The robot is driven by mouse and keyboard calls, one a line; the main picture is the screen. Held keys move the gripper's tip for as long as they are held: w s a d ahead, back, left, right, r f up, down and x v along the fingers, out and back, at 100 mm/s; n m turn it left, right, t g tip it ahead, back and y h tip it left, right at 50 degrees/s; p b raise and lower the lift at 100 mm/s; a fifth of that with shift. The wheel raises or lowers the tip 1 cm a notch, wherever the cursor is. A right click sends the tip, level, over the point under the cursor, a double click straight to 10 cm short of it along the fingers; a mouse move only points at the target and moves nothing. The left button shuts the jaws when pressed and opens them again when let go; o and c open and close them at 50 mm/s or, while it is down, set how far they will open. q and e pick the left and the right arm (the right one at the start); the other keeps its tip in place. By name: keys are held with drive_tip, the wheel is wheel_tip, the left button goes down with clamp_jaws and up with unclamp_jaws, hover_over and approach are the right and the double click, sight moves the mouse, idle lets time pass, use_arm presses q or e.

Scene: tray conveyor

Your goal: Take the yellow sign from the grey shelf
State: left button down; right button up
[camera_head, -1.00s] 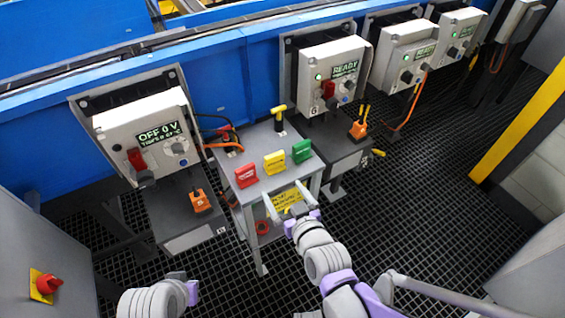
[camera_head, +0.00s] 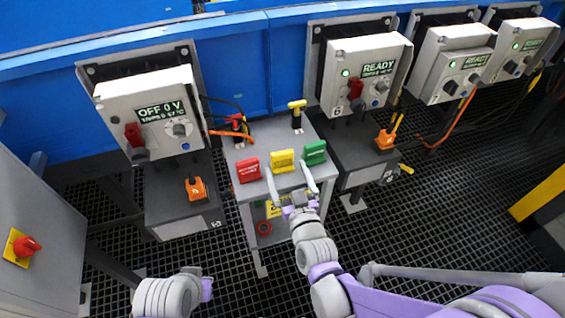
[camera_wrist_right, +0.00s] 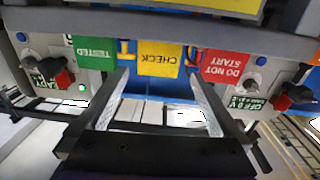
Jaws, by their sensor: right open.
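The yellow sign (camera_head: 283,161) stands upright on the top of the grey shelf (camera_head: 268,132), between a red sign (camera_head: 248,170) and a green sign (camera_head: 315,153). In the right wrist view the yellow sign (camera_wrist_right: 160,60) reads CHECK, upside down, and lies between the fingers' lines. My right gripper (camera_head: 289,174) is open and empty just in front of the sign, with one finger to each side. It also shows in the right wrist view (camera_wrist_right: 158,78); no contact is visible. My left gripper (camera_head: 206,288) is at the lower left, far from the shelf, its fingers unclear.
A yellow-handled tool (camera_head: 297,113) and a red-and-black one (camera_head: 237,125) stand at the shelf's back. The OFF control box (camera_head: 150,115) is to the left, the READY box (camera_head: 362,75) to the right. The red and green signs stand close beside the yellow one.

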sight(283, 158)
drive_tip(key=b+x, duration=0.1)
drive_tip(key=x, duration=0.5)
drive_tip(key=shift+d, duration=0.1)
drive_tip(key=c, duration=1.4)
